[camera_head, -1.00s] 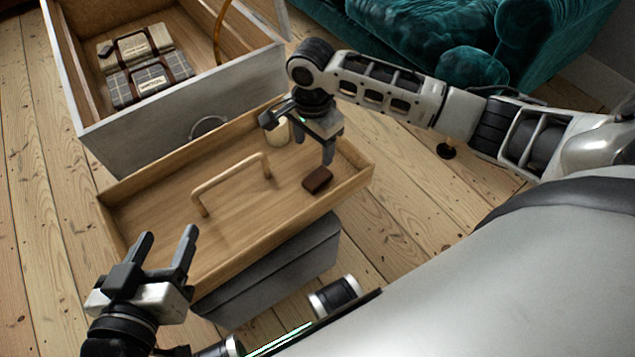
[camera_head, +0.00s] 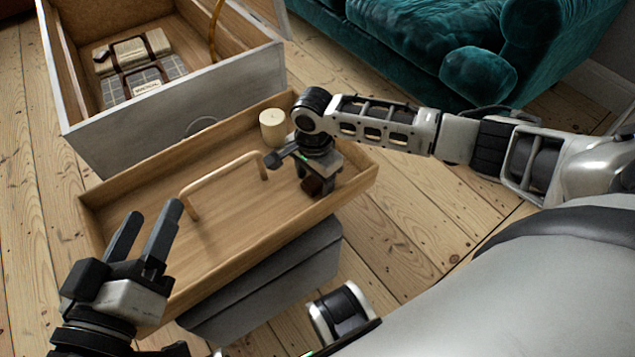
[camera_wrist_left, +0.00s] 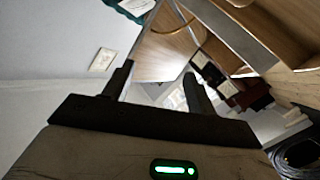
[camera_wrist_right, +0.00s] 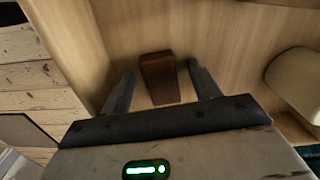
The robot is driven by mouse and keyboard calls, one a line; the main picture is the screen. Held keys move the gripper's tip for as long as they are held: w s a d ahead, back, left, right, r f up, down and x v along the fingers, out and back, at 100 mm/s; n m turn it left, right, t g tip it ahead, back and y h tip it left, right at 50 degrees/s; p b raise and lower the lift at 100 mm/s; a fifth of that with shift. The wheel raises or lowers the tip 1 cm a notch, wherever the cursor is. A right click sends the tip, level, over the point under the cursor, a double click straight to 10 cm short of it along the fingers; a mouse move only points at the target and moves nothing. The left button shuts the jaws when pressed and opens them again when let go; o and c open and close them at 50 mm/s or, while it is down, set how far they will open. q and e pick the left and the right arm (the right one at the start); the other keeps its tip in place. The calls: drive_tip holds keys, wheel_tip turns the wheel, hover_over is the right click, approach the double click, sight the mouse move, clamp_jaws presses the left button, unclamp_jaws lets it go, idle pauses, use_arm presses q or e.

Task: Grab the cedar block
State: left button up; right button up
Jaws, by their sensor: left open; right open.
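The cedar block (camera_wrist_right: 160,78) is a small dark reddish-brown block lying in the right end of a wooden tray (camera_head: 215,255). In the head view the block (camera_head: 311,186) is partly hidden under my right gripper (camera_head: 315,180). In the right wrist view my right gripper (camera_wrist_right: 158,85) is open, with one finger on each side of the block and gaps between. I cannot tell whether it touches the block. My left gripper (camera_head: 152,225) is open and empty near the tray's front left corner. In the left wrist view its fingers (camera_wrist_left: 157,80) hold nothing.
The tray has a raised wooden handle (camera_head: 222,172). A cream cylinder (camera_head: 273,127) stands by its back wall, near my right gripper. An open grey drawer (camera_head: 170,120) holding bundles (camera_head: 138,55) lies behind. A teal sofa (camera_head: 420,40) is at the back right. A grey box (camera_head: 270,280) is under the tray.

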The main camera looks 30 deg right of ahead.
drive_tip(key=c, duration=1.1)
drive_tip(key=shift+o, duration=0.2)
drive_tip(key=shift+r, duration=0.1)
